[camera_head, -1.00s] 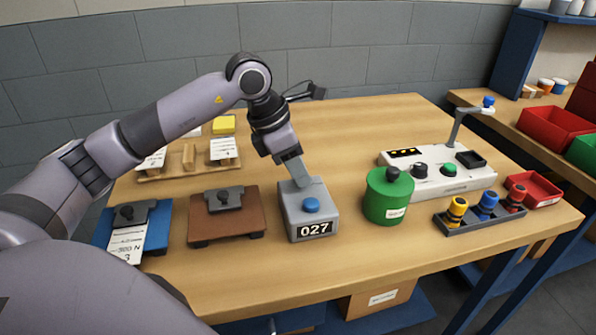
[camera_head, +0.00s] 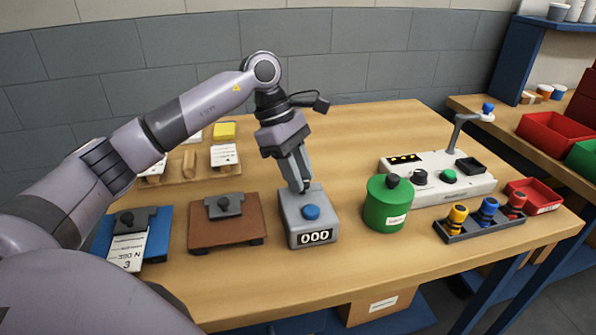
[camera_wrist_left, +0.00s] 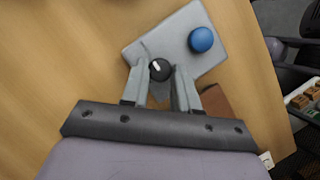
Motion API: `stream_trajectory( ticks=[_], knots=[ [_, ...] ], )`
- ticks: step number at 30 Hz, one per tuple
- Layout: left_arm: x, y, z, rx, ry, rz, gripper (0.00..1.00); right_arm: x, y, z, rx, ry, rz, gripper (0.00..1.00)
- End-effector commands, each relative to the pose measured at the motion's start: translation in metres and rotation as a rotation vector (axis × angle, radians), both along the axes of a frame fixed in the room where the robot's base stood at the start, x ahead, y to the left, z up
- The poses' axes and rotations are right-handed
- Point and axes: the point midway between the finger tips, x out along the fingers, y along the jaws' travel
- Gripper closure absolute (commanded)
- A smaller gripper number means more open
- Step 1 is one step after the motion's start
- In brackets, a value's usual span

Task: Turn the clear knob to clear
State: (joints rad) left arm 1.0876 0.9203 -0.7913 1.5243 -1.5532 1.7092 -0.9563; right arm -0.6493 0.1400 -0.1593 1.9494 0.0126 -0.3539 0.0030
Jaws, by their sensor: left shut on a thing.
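The grey counter box (camera_head: 297,222) stands on the table, with a blue button (camera_head: 311,212) on top and a front display (camera_head: 316,237) reading 000. My left gripper (camera_head: 304,188) reaches down to the back of the box top. In the left wrist view the black clear knob (camera_wrist_left: 158,68) with a white pointer mark sits between the fingertips of my left gripper (camera_wrist_left: 161,70), which is shut on it. In that view the blue button (camera_wrist_left: 201,40) is clear of the fingers. In the head view the fingers hide the knob. My right gripper is not in view.
A green canister (camera_head: 388,205) stands right of the box, and a brown plate with a clamp (camera_head: 226,230) lies to its left. A white control panel (camera_head: 437,178) and a dark rack of colored plungers (camera_head: 480,222) are further right. The table behind the box is clear.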

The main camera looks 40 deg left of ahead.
Motion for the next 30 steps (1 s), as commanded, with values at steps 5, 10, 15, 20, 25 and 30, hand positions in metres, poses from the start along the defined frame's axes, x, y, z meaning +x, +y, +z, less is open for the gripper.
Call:
stream_trajectory(
  ticks=[5, 10, 15, 20, 25, 30],
  knots=[
    [0.0010, 0.0005, 0.0012, 0.000, -0.003, -0.028, 1.00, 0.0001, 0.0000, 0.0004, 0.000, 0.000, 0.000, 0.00],
    [0.0010, 0.0005, 0.0012, 0.000, -0.003, -0.034, 1.00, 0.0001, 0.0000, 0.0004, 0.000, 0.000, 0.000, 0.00],
    [0.0010, 0.0005, 0.0011, 0.000, -0.003, -0.034, 1.00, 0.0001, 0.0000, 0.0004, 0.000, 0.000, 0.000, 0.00],
    [0.0010, 0.0005, 0.0011, 0.000, -0.003, -0.034, 0.48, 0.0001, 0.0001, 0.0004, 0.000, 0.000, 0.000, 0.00],
    [0.0007, 0.0003, 0.0006, 0.000, -0.002, -0.034, 0.45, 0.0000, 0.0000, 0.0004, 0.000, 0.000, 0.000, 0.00],
    [0.0008, 0.0012, 0.0025, 0.000, -0.002, -0.034, 0.45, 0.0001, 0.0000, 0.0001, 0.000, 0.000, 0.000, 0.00]
  ],
)
